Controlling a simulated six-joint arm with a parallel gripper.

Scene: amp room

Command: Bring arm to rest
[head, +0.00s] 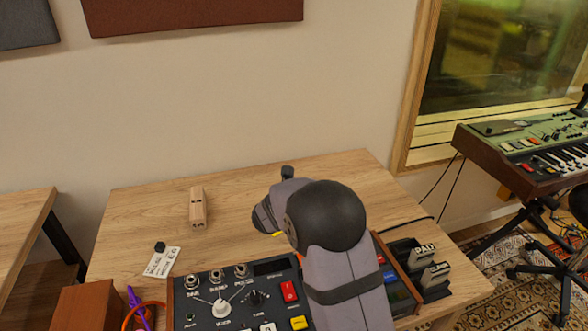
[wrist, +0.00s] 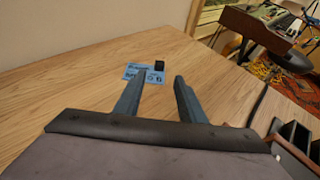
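My gripper (wrist: 161,77) shows in the wrist view with its two blue-grey fingers apart and nothing between them. It is above the wooden table (wrist: 75,100), and its fingers point toward a blue printed card (wrist: 135,68) and a small black block (wrist: 160,65). In the head view my arm reaches in over the front right of the table (head: 150,205), and its dark rounded joint hides the gripper's fingers.
A control panel (head: 205,310) with knobs and buttons stands at the table's front, partly behind my arm. A wooden block (head: 198,208), a white card (head: 163,262) and a black cube (head: 160,247) lie left. Dark pedals (head: 432,275) stand right. The back of the table is mostly clear.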

